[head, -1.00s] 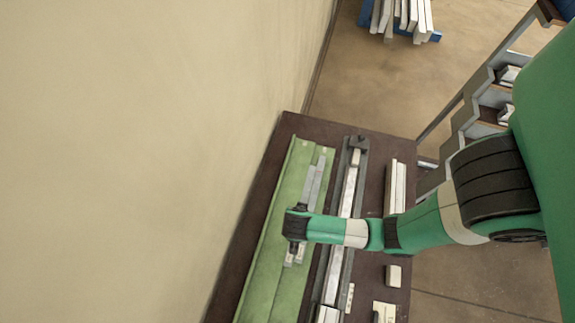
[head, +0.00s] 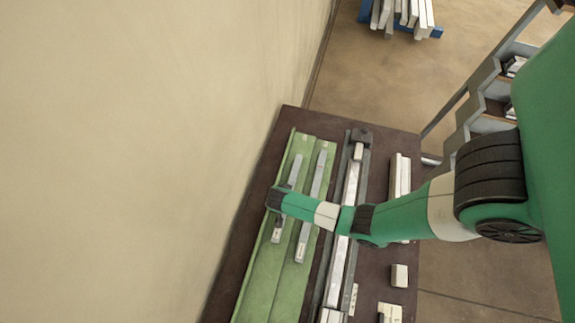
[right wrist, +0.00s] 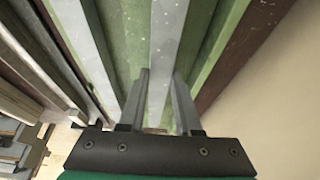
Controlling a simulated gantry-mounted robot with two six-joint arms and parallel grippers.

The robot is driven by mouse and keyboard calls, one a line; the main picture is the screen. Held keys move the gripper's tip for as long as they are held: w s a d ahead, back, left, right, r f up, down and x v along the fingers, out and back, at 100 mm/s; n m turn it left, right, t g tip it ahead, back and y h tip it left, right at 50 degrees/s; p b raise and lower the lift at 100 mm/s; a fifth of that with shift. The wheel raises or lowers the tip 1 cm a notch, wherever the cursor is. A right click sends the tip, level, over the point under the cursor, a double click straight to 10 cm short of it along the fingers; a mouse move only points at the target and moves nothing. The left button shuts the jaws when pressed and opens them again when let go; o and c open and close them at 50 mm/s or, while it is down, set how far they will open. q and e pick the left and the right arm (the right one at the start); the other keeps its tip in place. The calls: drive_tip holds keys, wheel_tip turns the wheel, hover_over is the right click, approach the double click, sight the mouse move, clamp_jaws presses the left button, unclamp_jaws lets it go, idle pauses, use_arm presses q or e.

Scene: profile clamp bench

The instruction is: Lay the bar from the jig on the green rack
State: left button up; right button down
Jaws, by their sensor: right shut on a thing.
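A grey bar (head: 295,170) lies lengthwise over the left part of the green rack (head: 262,285). My right gripper (head: 277,200) is over its middle and shut on it. In the right wrist view the bar (right wrist: 167,45) runs between my two fingers (right wrist: 160,85). I cannot tell whether the bar touches the rack or is just above it. A second grey bar (head: 318,170) lies on the rack to the right, roughly parallel and apart. The long dark jig (head: 362,136) beside the rack has a pale metal strip (head: 349,190) along it. My left gripper is not in view.
White bars (head: 400,175) and small pale blocks (head: 399,275) lie on the dark bench (head: 383,255) right of the jig. A wall (head: 150,150) stands close on the left. A blue stand (head: 366,14) with white bars is on the floor beyond.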

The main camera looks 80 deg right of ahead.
drive_tip(key=c, duration=0.6)
unclamp_jaws()
drive_tip(key=p+v, duration=0.4)
drive_tip(key=v, duration=0.8)
drive_tip(key=shift+r, duration=0.1)
